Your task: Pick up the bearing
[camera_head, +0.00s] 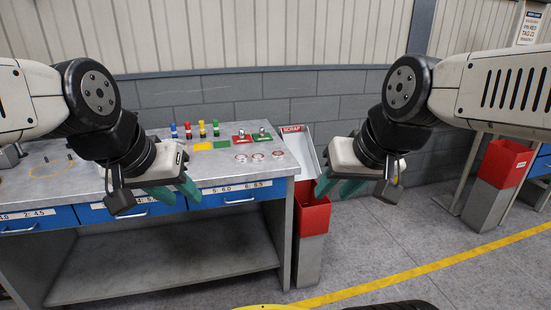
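No part is clearly recognisable as the bearing. Two small metallic parts stand at the back right of the workbench, one on a red pad (242,138) and one on a green pad (262,137); they are too small to identify. My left gripper (174,191) hangs over the bench's front edge, in front of the drawers, its green fingers apart and nothing seen between them. My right gripper (336,187) is right of the bench, in front of the scrap bin, its green fingers apart and seemingly empty. The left arm hides part of the bench top.
The grey workbench (215,172) has blue drawers (236,197) and a lower shelf. Another red-topped bin (503,165) is far right. Floor between is clear.

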